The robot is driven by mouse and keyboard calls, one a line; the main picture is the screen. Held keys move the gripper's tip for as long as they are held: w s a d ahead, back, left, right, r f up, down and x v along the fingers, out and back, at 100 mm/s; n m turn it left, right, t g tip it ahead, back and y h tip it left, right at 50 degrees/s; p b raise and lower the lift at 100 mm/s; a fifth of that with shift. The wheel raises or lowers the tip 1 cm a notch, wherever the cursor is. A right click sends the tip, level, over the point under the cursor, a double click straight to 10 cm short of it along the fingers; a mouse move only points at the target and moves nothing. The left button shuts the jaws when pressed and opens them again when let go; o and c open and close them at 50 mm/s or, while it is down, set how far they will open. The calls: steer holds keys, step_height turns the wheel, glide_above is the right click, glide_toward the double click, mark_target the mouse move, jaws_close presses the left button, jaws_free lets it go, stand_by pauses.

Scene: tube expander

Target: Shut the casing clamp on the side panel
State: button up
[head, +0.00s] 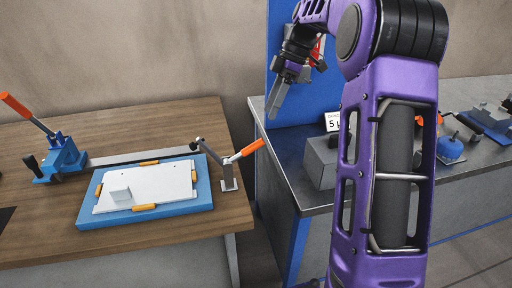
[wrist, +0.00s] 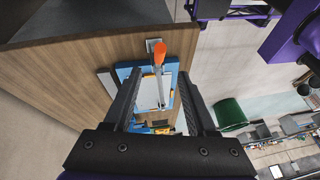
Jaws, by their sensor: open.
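A toggle clamp (head: 228,178) stands at the right edge of the wooden table in the head view, beside the blue board. Its orange handle (head: 247,150) slants up to the right, and its grey arm rises to the left, apart from the panel. The white side panel (head: 162,182) lies on the blue board (head: 140,216) with orange clips around it. My gripper (head: 274,112) is above and right of the clamp, open and empty. In the wrist view the orange handle (wrist: 159,54) shows between the fingers of my gripper (wrist: 158,78), farther off.
A blue tool (head: 60,160) with an orange lever and a long grey bar stands at the table's left. A gap separates table and bench.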

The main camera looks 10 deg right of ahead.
mark_target(256, 149)
steer(key=b+x, duration=0.1)
steer(key=x, duration=1.1)
steer(key=shift+c, duration=0.2)
jaws_close()
steer(key=shift+r, duration=0.1)
stand_by(0.8)
